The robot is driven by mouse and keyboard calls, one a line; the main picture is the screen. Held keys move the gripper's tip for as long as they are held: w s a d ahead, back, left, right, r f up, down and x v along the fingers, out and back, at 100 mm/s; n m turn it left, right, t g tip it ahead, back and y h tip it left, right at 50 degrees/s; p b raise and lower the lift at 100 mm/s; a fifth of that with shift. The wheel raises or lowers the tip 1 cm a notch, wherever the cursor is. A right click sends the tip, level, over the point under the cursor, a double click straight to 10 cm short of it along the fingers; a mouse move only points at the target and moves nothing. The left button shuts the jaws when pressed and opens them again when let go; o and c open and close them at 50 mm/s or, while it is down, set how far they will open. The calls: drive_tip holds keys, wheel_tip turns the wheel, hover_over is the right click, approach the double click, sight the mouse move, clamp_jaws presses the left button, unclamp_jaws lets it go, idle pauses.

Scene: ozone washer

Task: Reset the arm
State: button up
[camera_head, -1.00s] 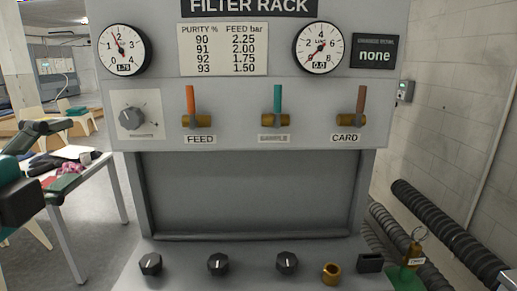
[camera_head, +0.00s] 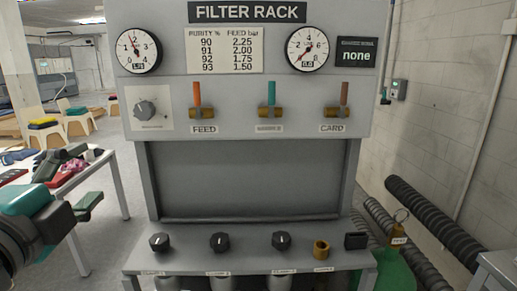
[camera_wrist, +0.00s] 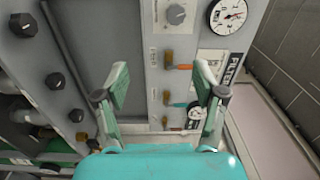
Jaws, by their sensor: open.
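My gripper (camera_wrist: 163,84) is open and empty in the wrist view, its teal-padded fingers spread wide. In the head view my gripper (camera_head: 74,183) is at the left edge, in front of a table and left of the grey filter rack (camera_head: 378,70), apart from it. In the wrist view the rack's panel lies tilted beyond the fingers. Three valve levers stand upright in the head view: orange over FEED (camera_head: 197,94), teal in the middle (camera_head: 271,93) and brown over CARD (camera_head: 344,93).
A row of black knobs (camera_head: 220,241) and a brass fitting (camera_head: 321,250) line the rack's front ledge. A table (camera_head: 92,170) with cloths stands left. Dark corrugated hoses (camera_head: 430,215) lie right. Floor shows between table and rack.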

drive_tip(key=w+d+f+n+y, duration=0.15)
drive_tip(key=d+f+n, duration=0.25)
drive_tip(key=f, duration=0.6)
drive_tip(key=w+d+f+n, duration=0.25)
drive_tip(key=d+f, duration=0.25)
drive_tip(key=f, duration=0.5)
drive_tip(key=w+d+f+n+y, duration=0.15)
drive_tip(key=d+f+n, duration=0.25)
drive_tip(key=f, duration=0.6)
drive_tip(key=s+d+f+n+g, duration=0.2)
drive_tip(key=s+d+f+n, duration=0.2)
drive_tip(key=d+f, duration=0.55)
drive_tip(key=s+d+f+n+g, duration=0.1)
drive_tip(key=s+d+f, duration=0.4)
drive_tip(key=s+d, duration=0.25)
drive_tip(key=s+d+f+n, duration=0.2)
drive_tip(key=s+d+f, duration=0.4)
drive_tip(key=s, duration=0.2)
drive_tip(key=s+d+r+h, duration=0.2)
drive_tip(key=s+d, duration=0.1)
drive_tip(key=s, duration=0.6)
drive_tip(key=s+d+r+h, duration=0.1)
drive_tip(key=s+d, duration=0.3)
drive_tip(key=s, duration=0.6)
drive_tip(key=shift+s+d+r+m+h, duration=0.25)
drive_tip(key=shift+r+m+h, duration=0.15)
drive_tip(key=shift+h, duration=0.1)
drive_tip(key=shift+w, duration=0.15)
